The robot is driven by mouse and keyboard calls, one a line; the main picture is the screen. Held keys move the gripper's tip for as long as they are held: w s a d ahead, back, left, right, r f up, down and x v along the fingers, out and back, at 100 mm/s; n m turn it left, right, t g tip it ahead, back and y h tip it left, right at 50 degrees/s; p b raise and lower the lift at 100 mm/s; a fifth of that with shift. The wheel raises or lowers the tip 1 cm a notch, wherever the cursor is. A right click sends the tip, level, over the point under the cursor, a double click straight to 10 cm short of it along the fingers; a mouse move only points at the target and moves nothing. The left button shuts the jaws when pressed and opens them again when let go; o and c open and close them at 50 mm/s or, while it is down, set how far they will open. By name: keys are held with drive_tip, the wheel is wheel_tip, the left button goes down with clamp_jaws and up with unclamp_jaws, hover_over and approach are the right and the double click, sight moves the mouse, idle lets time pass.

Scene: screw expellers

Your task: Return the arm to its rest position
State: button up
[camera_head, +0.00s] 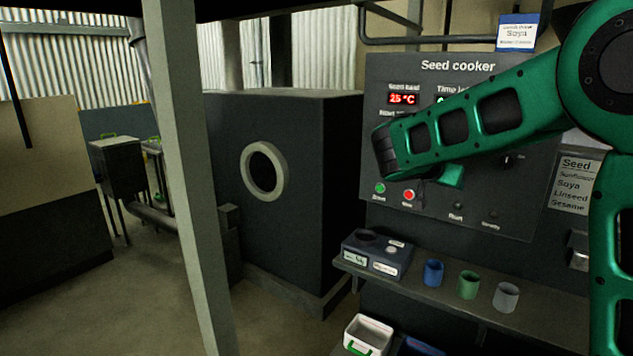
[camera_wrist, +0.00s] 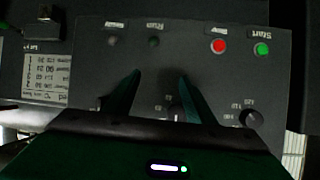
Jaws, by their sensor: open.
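My green arm reaches in from the right in the head view, in front of the grey Seed cooker panel (camera_head: 460,66). In the wrist view my gripper (camera_wrist: 160,80) is open and empty, with two dark green fingers apart in front of the panel. The panel appears upside down there, with a green Start button (camera_wrist: 262,49), a red button (camera_wrist: 218,46) and a black knob (camera_wrist: 250,118). In the head view the arm covers part of the panel, and the fingertips are hard to make out. The display (camera_head: 403,99) reads 25 °C.
Below the panel a shelf (camera_head: 540,309) holds a small grey device (camera_head: 377,254) and blue (camera_head: 433,272), green (camera_head: 467,285) and grey (camera_head: 506,297) cups. A white bin (camera_head: 368,335) stands lower. A pale post (camera_head: 187,180) rises left of the dark cooker (camera_head: 312,140). Floor is open at left.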

drive_tip(key=s+d+f+g+y, duration=0.1)
drive_tip(key=s+d+f+g, duration=0.2)
drive_tip(key=s, duration=0.5)
drive_tip(key=s+d+f+g+y, duration=0.1)
drive_tip(key=s+d+f, duration=0.2)
drive_tip(key=s+d, duration=0.35)
drive_tip(key=s+d+f+g+y, duration=0.2)
drive_tip(key=s+d+f, duration=0.1)
drive_tip(key=s, duration=0.6)
drive_tip(key=s+a+f+n+g+y, duration=0.1)
drive_tip(key=s+a+f+y, duration=0.1)
drive_tip(key=s, duration=0.9)
drive_tip(key=s+a+f+n+g+y, duration=0.1)
drive_tip(key=s+a+f, duration=0.3)
drive_tip(key=s, duration=0.8)
drive_tip(key=shift+a+f+n+g+y, duration=0.25)
drive_tip(key=shift+n+g+y, duration=0.05)
drive_tip(key=shift+g+y, duration=0.45)
drive_tip(key=shift+s, duration=0.1)
drive_tip(key=c, duration=0.4)
drive_tip(key=shift+d, duration=0.1)
drive_tip(key=shift+c, duration=0.4)
